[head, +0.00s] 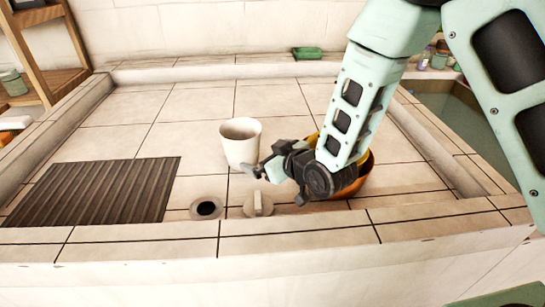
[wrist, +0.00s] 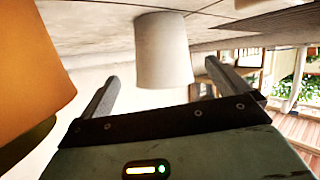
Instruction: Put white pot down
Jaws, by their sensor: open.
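The white pot (head: 240,143) stands upright on the tiled counter, near the middle of the head view. In the wrist view the white pot (wrist: 163,50) shows beyond the fingers, in the gap between them, with the picture tipped over. My gripper (head: 262,172) is just right of and in front of the pot, low over the counter. In the wrist view its two fingers (wrist: 150,92) are spread apart with nothing between them. Whether a finger touches the pot cannot be told.
An orange bowl (head: 364,180) sits right behind my gripper, close to it; it fills the left of the wrist view (wrist: 25,70). A drain hole (head: 206,208) and a plug-like disc (head: 258,206) lie in front. A dark ribbed mat (head: 98,190) is at left. The counter behind the pot is clear.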

